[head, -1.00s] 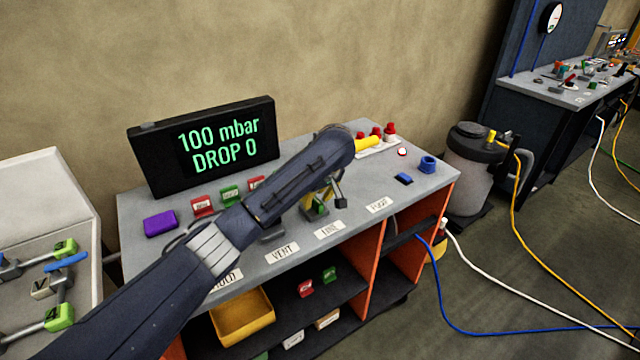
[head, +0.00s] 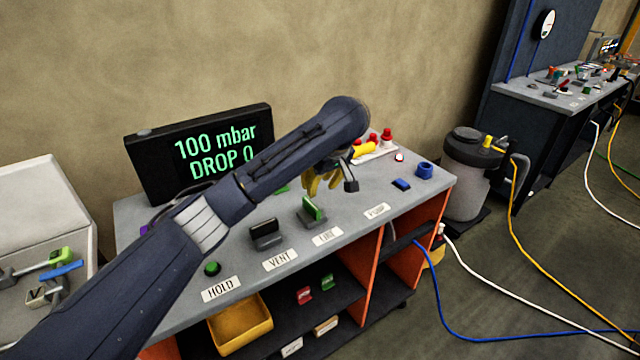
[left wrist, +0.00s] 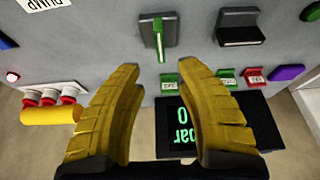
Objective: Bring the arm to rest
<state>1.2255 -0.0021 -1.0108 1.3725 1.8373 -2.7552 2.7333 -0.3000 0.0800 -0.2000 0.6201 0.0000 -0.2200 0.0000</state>
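My left arm reaches in from the left in the head view. Its yellow-fingered left gripper (head: 322,184) hangs above the grey bench top (head: 350,248), behind the green-topped holder at the LINE label. In the left wrist view the two yellow fingers of the left gripper (left wrist: 168,100) stand apart with nothing between them. The green-topped holder (head: 311,212) also shows ahead of the fingers in the left wrist view (left wrist: 159,38). A dark-topped holder (head: 266,234) stands at the VENT label. My right gripper is in neither view.
A black display (head: 200,153) reads "100 mbar DROP 0" at the bench's back. Red-capped fittings and a yellow cylinder (head: 364,150) sit at the back right. A blue ring (head: 425,168) is near the right edge. A yellow bin (head: 240,322) is on the shelf below.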

